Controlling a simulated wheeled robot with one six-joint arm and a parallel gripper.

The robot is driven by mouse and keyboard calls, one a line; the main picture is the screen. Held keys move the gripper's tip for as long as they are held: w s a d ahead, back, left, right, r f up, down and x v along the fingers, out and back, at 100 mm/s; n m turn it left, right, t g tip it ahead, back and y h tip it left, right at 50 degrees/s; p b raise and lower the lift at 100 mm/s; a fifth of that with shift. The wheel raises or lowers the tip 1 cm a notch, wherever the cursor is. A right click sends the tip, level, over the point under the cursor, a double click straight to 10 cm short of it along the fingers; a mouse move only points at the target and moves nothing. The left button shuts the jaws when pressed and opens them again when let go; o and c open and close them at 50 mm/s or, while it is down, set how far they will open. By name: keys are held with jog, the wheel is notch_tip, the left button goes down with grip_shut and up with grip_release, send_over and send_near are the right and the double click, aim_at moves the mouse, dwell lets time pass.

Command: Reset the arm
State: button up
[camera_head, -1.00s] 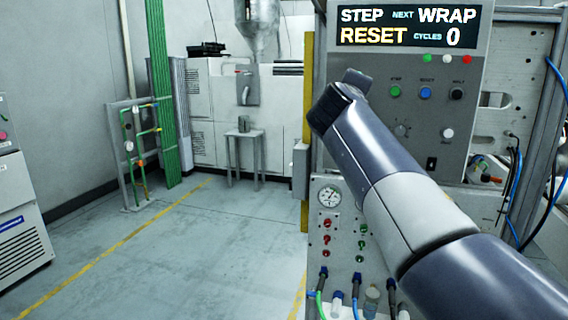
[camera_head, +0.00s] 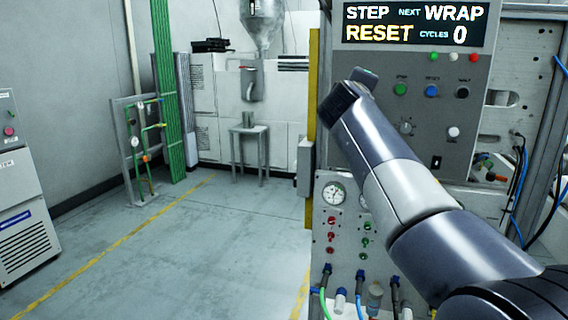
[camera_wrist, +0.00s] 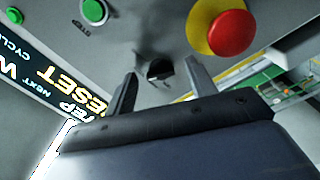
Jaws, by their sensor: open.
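My gripper (camera_wrist: 161,72) is open and empty in the wrist view. Its two dark fingers point at a grey panel, and a black knob (camera_wrist: 158,70) shows between their tips. Whether they touch the panel I cannot tell. In the head view my arm reaches up from the lower right to the control panel, and the fingers are hidden there. The display (camera_head: 412,25) reads "STEP RESET", "NEXT WRAP" and "CYCLES 0". Below it are a green button (camera_head: 400,90), a blue button (camera_head: 432,91) and a black button (camera_head: 462,92).
A red mushroom button (camera_wrist: 230,33) on a yellow base is close to the right finger. Hoses and connectors (camera_head: 360,280) stick out of the lower panel. Blue cables (camera_head: 519,190) hang at the right. The floor (camera_head: 190,250) at the left is open.

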jog(key=b+v, duration=0.1)
jog(key=v, duration=0.9)
jog(key=p+x, duration=0.1)
jog(key=x, duration=1)
jog(key=shift+r+p, duration=0.1)
jog(key=shift+p, duration=0.25)
jog(key=shift+s+r+n+p, duration=0.1)
jog(key=shift+r+n+p, duration=0.15)
jog(key=shift+n+p, duration=0.9)
jog(key=n+p, duration=0.5)
jog(key=n, duration=0.2)
jog(key=shift+p, duration=0.3)
jog(key=n+p, duration=0.4)
jog(key=shift+r+n, duration=0.1)
jog(key=shift+n, duration=0.15)
jog(key=n+p, duration=0.4)
jog(key=shift+a, duration=0.1)
jog(key=shift+s+a, duration=0.1)
jog(key=shift+s, duration=0.1)
jog(key=shift+v, duration=0.95)
